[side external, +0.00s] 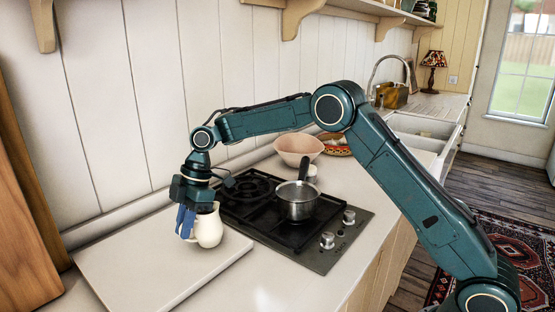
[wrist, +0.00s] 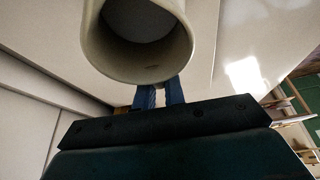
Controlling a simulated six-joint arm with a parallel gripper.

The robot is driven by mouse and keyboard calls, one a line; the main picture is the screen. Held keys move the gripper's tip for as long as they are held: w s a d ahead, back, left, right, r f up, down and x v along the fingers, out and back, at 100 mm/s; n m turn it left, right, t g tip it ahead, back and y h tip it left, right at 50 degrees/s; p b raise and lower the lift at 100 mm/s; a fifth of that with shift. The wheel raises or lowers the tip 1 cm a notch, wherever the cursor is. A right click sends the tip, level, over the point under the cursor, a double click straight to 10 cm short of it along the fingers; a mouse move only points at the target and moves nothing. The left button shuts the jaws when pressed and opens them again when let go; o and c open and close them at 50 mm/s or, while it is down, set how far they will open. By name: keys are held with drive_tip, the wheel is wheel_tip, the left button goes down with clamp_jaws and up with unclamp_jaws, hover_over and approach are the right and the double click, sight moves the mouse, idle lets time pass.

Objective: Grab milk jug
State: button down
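The cream milk jug (side external: 209,230) stands upright at the right side of the pale board, beside the hob. My gripper (side external: 186,222) points down at the jug's left side, with its blue fingers low beside the jug's body. In the wrist view the jug's round open mouth (wrist: 143,62) fills the top middle. The blue fingers of my gripper (wrist: 160,96) show just below the rim, close together, with a narrow cream strip between them that looks like the jug's handle. They appear shut on it. The fingertips are hidden behind the jug in the wrist view.
The pale board (side external: 135,270) lies on the counter. To the right is a black gas hob (side external: 250,207) with a steel saucepan (side external: 297,204) on it. A pinkish bowl (side external: 298,147) stands behind the hob. The wooden cabinet side (side external: 25,200) borders the left.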

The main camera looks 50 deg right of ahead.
drive_tip(key=shift+r, duration=0.45)
idle(0.4)
drive_tip(key=shift+r, duration=4.3)
drive_tip(key=shift+r, duration=0.3)
